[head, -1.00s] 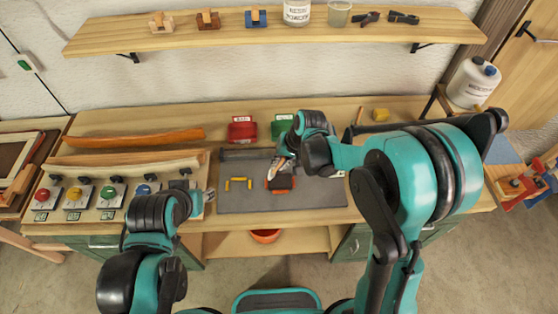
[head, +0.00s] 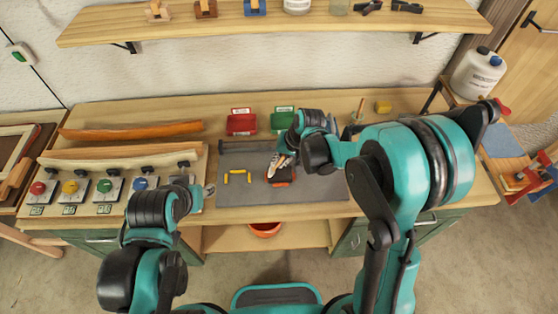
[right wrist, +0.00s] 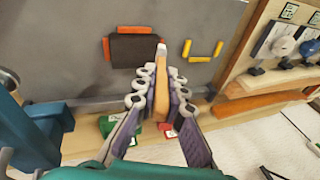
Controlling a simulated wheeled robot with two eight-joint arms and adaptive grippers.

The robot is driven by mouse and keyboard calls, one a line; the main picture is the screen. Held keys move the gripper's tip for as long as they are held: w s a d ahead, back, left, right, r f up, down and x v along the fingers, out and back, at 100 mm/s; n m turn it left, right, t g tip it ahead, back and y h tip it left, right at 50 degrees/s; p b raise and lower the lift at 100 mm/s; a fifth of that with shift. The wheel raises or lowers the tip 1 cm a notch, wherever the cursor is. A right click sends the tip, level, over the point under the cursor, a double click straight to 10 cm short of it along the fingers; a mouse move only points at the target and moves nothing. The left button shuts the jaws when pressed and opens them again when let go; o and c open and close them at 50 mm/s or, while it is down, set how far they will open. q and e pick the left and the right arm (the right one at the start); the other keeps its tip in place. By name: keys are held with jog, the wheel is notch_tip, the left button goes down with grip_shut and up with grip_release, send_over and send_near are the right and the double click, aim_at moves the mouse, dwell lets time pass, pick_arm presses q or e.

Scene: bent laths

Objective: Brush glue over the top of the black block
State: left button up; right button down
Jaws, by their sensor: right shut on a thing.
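The gripper partly hides the block in the head view. My left gripper (head: 207,190) is left of the mat, too small to read.
Yellow pieces (head: 238,178) lie left of the block. A red box (head: 241,123) and a green box (head: 283,122) stand behind the mat. Bent laths (head: 130,135) and several coloured knobs (head: 72,187) are at the left. The mat's front left is clear.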

jog(key=shift+f+b, duration=0.7)
jog(key=shift+f, duration=0.1)
jog(key=shift+d, duration=0.1)
jog(key=shift+d+b, duration=0.55)
jog(key=shift+d, duration=3.25)
jog(key=shift+a+b, duration=0.5)
jog(key=shift+a, duration=3.4)
jog(key=shift+d+b, duration=0.5)
jog(key=shift+d, duration=3.4)
jog(key=w+a+b, duration=0.2)
jog(key=a, duration=0.5)
jog(key=shift+w+a, duration=0.3)
